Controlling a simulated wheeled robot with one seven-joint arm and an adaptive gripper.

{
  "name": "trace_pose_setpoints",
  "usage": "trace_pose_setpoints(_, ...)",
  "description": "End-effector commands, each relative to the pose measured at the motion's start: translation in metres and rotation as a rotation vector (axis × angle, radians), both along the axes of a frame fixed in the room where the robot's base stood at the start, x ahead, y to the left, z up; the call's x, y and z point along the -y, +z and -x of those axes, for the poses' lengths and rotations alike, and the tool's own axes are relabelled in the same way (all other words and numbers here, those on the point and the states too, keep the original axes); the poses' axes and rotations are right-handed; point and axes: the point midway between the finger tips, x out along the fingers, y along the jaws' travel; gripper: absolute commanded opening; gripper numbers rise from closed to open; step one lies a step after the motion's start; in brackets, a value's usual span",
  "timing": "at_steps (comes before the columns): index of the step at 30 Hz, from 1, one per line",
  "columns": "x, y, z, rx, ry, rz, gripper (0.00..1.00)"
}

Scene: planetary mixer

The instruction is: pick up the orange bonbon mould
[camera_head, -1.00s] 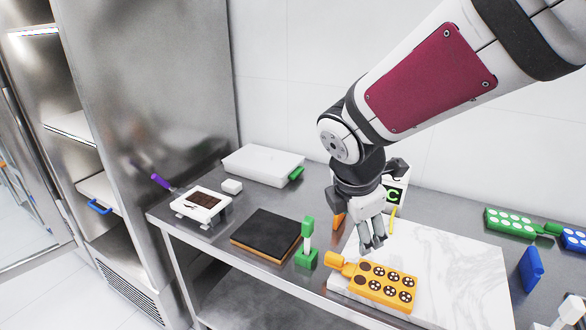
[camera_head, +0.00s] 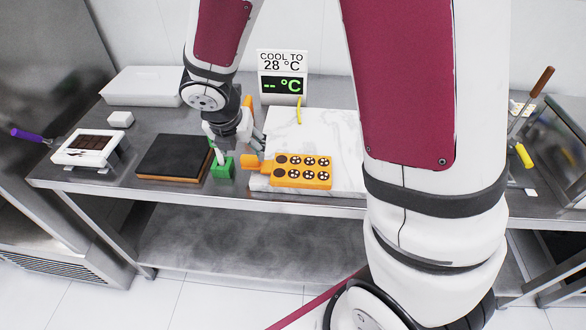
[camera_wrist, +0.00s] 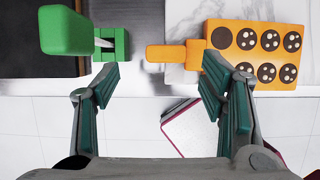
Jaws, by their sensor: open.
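The orange bonbon mould (camera_head: 318,180) lies at the front left of the white marble slab (camera_head: 330,127), its short handle (camera_head: 250,161) pointing left past the slab's edge. My gripper (camera_head: 254,142) is open, pointing down just behind the handle. In the wrist view my gripper's fingertips (camera_wrist: 158,72) are apart with nothing between them. I cannot tell the height gap to the handle.
A green-handled tool in a green block (camera_head: 222,168) stands close left of my gripper; its handle (camera_wrist: 66,30) shows in the wrist view. A black-topped board (camera_head: 172,156) lies further left. A temperature sign (camera_head: 282,75) stands behind. The bare marble right of the mould is partly hidden by my arm.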

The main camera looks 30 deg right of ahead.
Motion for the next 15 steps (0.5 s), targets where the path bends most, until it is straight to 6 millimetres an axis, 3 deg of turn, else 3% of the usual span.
trace_pose_setpoints(10, 0.015, -0.039, -0.010, -0.003, 0.001, 0.000, 0.65)
trace_pose_setpoints(15, 0.018, -0.049, -0.013, -0.001, 0.000, 0.000, 0.65)
